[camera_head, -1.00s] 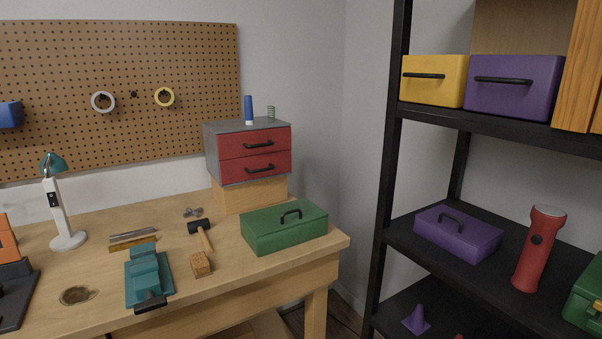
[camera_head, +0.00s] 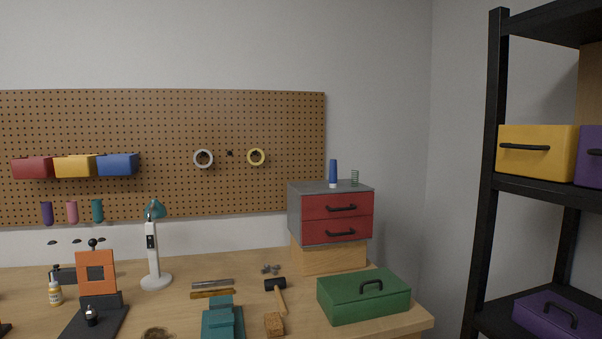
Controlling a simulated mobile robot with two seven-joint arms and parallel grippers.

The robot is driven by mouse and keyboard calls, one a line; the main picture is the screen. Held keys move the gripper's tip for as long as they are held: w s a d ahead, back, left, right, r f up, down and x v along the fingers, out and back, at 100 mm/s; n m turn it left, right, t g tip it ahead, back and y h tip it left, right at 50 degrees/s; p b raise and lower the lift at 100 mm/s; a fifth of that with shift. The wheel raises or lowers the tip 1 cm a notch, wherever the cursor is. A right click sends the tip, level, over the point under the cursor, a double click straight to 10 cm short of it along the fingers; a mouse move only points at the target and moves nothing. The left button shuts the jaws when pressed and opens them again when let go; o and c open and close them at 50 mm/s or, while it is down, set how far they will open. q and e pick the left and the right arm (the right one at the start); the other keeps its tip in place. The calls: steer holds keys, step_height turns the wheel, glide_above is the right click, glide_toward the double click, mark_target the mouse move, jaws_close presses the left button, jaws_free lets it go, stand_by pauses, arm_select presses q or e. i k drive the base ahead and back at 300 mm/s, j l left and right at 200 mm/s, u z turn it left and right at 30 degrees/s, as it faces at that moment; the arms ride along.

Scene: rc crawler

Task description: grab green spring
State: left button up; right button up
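The green spring (camera_head: 355,178) stands upright on top of a grey cabinet with two red drawers (camera_head: 336,206), near its back right. A blue tube with a white base (camera_head: 333,174) stands just left of the spring, apart from it. The cabinet rests on a wooden block (camera_head: 328,256) at the back right of the workbench. Neither of my grippers is in view.
A green toolbox (camera_head: 363,297) sits in front of the cabinet on the workbench (camera_head: 240,268). A black shelf rack (camera_head: 487,180) stands at right.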

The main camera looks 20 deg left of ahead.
mark_target(352, 179)
steer(key=i+l, duration=0.1)
steer(key=i, duration=0.5)
steer(key=i+u, duration=0.1)
steer(key=u, duration=0.25)
steer(key=i+l+u, duration=0.1)
steer(key=u, duration=0.55)
steer(key=i+l, duration=0.05)
